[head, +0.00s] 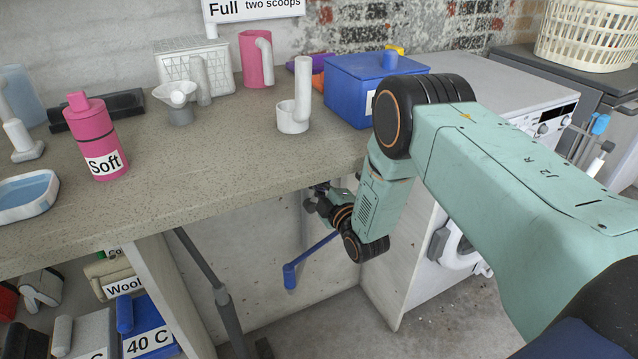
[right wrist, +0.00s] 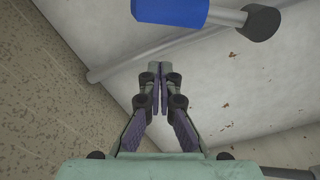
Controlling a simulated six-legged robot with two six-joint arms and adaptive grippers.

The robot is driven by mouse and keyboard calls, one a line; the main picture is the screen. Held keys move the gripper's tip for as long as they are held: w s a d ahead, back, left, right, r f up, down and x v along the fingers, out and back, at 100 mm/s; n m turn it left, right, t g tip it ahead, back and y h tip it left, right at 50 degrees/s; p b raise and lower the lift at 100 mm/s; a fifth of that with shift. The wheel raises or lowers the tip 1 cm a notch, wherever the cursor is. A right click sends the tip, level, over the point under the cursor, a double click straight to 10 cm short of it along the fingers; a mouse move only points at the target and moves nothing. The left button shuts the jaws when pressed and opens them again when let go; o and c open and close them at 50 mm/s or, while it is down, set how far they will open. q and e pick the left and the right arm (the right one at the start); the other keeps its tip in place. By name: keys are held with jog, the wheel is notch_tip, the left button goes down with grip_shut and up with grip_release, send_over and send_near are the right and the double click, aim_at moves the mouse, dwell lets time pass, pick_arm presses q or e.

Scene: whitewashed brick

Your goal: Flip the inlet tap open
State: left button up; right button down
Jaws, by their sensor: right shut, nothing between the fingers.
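A blue lever (head: 312,254) with a thicker blue end shows below the counter in the head view, left of my right wrist; I take it for the inlet tap's handle. In the right wrist view a blue cylinder (right wrist: 170,11) with a grey stem and dark round end lies at the top edge, partly cut off, beyond my fingertips. My right gripper (right wrist: 154,68) is shut and empty, apart from the blue part in that picture. In the head view the right gripper (head: 322,200) is small and dark, under the counter's front edge. My left gripper is out of view.
The speckled counter (head: 230,190) overhangs close to my right gripper. A grey pipe (right wrist: 115,68) runs along the pale wall behind the fingers. A white washing machine (head: 495,90) stands right of the gap. A blue box (head: 350,85) and a pink bottle (head: 95,140) stand on the counter.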

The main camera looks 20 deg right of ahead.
jog(key=s+p, duration=0.3)
jog(key=s, duration=0.7)
jog(key=shift+d, duration=0.1)
jog(key=shift+f, duration=0.1)
